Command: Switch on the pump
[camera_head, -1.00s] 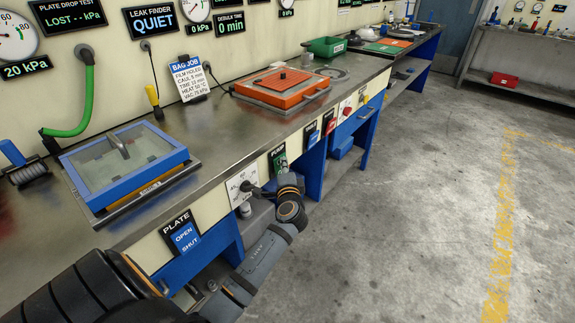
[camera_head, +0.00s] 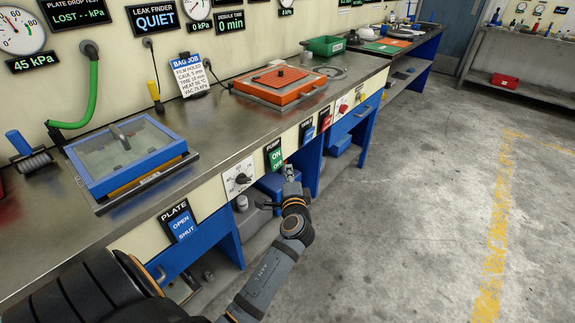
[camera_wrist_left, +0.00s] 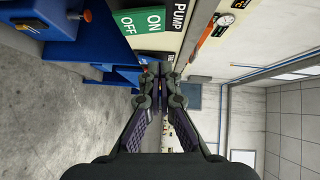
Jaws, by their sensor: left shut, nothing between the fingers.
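The pump switch (camera_head: 275,155) is a green rocker marked ON and OFF under a black PUMP label, on the bench's cream front panel. It also shows at the top of the left wrist view (camera_wrist_left: 142,21), turned sideways. I cannot tell which half is pressed in. My left gripper (camera_head: 289,172) is shut and empty, in front of the panel, just right of and below the switch in the head view. In the wrist view its fingertips (camera_wrist_left: 160,82) are together, apart from the switch in the picture; contact cannot be seen. My right gripper is not in view.
A rotary knob (camera_head: 239,180) is left of the pump switch, and the blue PLATE switch (camera_head: 183,228) is further left. Other switches (camera_head: 307,131) sit to the right. A blue-framed box (camera_head: 128,155) and an orange press (camera_head: 281,86) stand on the bench. Open floor lies right.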

